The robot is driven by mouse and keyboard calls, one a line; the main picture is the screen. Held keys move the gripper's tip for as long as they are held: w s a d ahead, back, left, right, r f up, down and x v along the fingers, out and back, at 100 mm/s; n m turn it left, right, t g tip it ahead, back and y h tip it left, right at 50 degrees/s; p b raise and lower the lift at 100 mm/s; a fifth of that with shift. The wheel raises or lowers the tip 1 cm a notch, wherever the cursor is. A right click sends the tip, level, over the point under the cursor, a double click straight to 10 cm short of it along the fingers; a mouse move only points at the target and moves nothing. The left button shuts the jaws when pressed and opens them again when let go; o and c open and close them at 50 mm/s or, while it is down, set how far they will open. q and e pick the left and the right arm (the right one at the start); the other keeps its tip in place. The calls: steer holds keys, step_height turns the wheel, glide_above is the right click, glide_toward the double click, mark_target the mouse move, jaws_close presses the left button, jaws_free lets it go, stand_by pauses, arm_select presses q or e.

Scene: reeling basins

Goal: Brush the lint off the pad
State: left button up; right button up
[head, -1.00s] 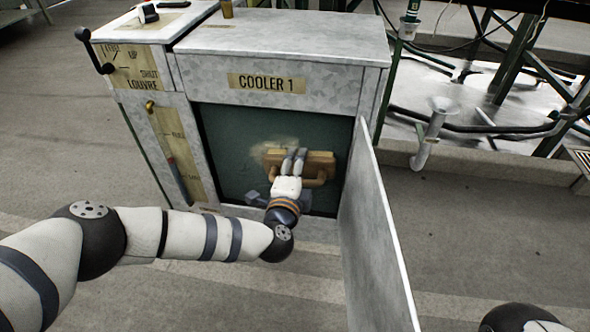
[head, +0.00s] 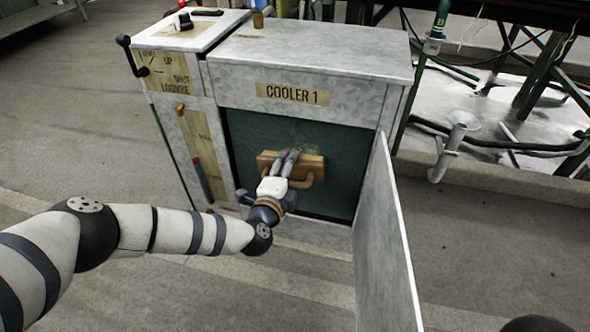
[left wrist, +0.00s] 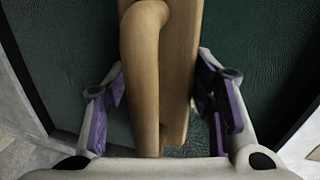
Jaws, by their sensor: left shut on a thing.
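The pad (head: 246,135) is a dark green upright panel inside the open front of the box labelled COOLER 1. A faint pale patch of lint (head: 304,134) shows on it just above the brush. The wooden brush (head: 316,163) has a curved handle and lies against or very near the pad; its bristles are hidden. My left gripper (head: 289,157) is shut on the brush's handle. In the left wrist view the brush handle (left wrist: 145,70) runs between the purple-padded fingers, with the green pad behind. My right gripper is out of view.
An open metal door (head: 385,245) stands out from the cooler's right side. A lever (head: 124,42) and a slotted gauge plate (head: 200,150) are on the left. A funnel-topped pipe (head: 452,145) stands at the right. The floor in front is clear.

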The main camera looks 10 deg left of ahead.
mark_target(317, 168)
arm_select(q)
steer(key=shift+w+a+r, duration=0.1)
steer(key=shift+w+a, duration=0.05)
steer(key=shift+a, duration=1.35)
steer(key=shift+w+a, duration=0.1)
steer(key=shift+a, duration=1.4)
step_height(317, 168, up, 3)
steer(key=shift+f+p, duration=0.1)
steer(key=shift+p, duration=1.15)
steer(key=shift+s+d+f, duration=0.1)
steer(key=shift+d+f, duration=0.05)
steer(key=shift+d, duration=0.15)
steer(key=shift+d+f+p, duration=0.1)
steer(key=shift+d+p, duration=0.2)
steer(key=shift+d, duration=4.45)
steer(key=shift+s+d, duration=0.1)
steer(key=shift+d, duration=1.3)
